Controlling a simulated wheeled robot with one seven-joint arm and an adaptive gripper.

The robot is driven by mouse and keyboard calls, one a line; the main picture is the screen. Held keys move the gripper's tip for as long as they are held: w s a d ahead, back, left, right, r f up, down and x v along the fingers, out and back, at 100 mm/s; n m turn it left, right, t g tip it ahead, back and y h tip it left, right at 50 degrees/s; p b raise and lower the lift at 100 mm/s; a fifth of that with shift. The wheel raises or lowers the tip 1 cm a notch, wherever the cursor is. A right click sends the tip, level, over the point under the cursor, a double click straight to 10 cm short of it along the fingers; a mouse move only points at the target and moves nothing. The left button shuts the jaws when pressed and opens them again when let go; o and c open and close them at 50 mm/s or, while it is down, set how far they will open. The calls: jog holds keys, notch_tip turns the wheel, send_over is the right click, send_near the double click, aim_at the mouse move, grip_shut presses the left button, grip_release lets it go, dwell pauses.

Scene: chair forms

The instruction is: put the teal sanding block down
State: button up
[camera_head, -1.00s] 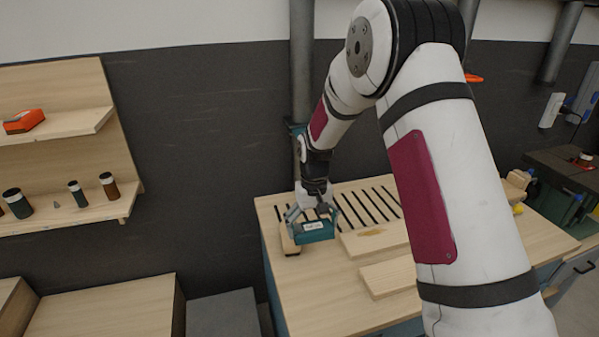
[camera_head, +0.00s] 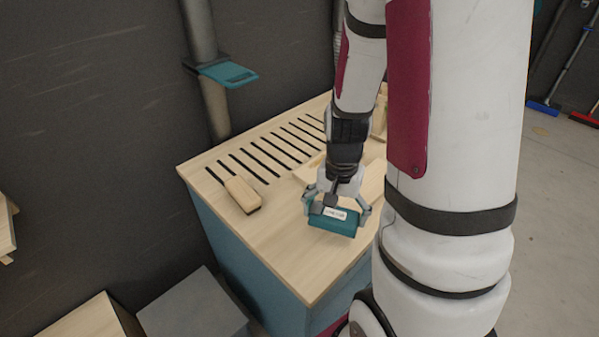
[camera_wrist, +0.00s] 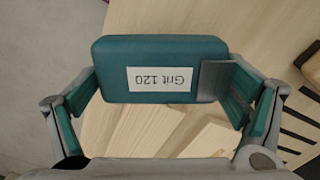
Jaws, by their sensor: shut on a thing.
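The teal sanding block (camera_head: 334,222) is held in my gripper (camera_head: 336,208), over the front part of the wooden bench top (camera_head: 262,237). In the wrist view the block (camera_wrist: 112,72) carries a white label reading "Grit 120", upside down. My gripper (camera_wrist: 160,90) is shut on it, with one finger at each end. I cannot tell whether the block's underside touches the bench top or hangs just above it.
A wooden brush-like block (camera_head: 242,193) lies on the bench to the left, beside the row of dark slots (camera_head: 262,158). Pale boards lie behind my gripper. The bench top's front left is bare. A grey box (camera_head: 195,312) stands below left.

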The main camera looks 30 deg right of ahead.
jog(key=shift+f, duration=0.1)
send_over(293, 198)
jog(key=shift+s+f+p, duration=0.1)
jog(key=shift+f+p, duration=0.25)
jog(key=shift+f, duration=2.15)
jog(key=o, duration=0.8)
jog(key=shift+f, duration=0.15)
jog(key=shift+o, duration=0.7)
